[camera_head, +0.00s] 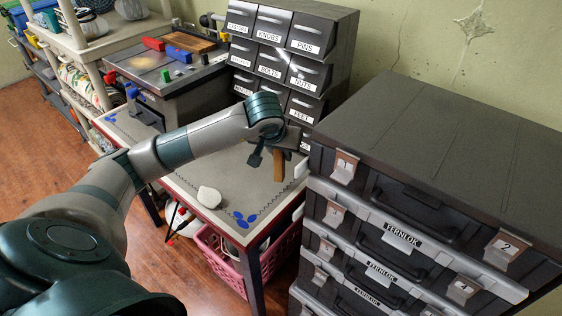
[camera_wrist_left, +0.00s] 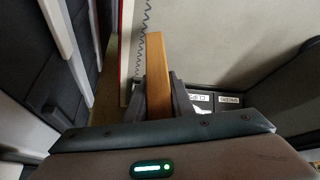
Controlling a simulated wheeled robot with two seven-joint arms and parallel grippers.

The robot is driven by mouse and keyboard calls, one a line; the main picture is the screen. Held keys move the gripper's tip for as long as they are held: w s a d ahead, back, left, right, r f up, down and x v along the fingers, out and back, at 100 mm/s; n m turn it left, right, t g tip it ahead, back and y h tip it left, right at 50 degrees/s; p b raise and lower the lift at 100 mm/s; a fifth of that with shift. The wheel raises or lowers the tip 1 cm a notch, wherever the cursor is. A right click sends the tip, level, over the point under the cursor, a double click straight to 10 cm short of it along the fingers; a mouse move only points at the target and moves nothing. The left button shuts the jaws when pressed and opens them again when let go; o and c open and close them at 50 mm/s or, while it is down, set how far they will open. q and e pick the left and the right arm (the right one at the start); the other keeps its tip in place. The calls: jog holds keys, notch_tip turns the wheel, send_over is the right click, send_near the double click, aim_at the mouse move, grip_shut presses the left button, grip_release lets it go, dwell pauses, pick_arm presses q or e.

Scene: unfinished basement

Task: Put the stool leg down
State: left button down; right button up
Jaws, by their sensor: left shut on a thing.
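The stool leg (camera_head: 279,164) is a short brown wooden bar, upright in the head view over the right part of the grey work table (camera_head: 200,174). My left gripper (camera_head: 268,156) is shut on it, and my arm reaches across the table from the left. In the left wrist view the leg (camera_wrist_left: 157,70) stands out between the two dark fingers of my left gripper (camera_wrist_left: 159,102). I cannot tell whether its lower end touches the tabletop. My right gripper is in neither view.
A stack of dark Fernlok cases (camera_head: 430,160) rises close on the right. A labelled drawer cabinet (camera_head: 290,50) stands behind. A white rounded object (camera_head: 209,197) lies on the table, with bare tabletop around it. A pink basket (camera_head: 222,262) sits below.

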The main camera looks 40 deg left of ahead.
aim_at(281, 162)
pick_arm(q)
notch_tip(281, 162, down, 3)
jog(key=shift+f, duration=0.25)
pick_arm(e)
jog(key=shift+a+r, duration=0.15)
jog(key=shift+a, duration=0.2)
pick_arm(q)
jog(key=shift+f, duration=0.15)
jog(key=c, duration=1.5)
grip_release()
jog(key=shift+c, duration=0.2)
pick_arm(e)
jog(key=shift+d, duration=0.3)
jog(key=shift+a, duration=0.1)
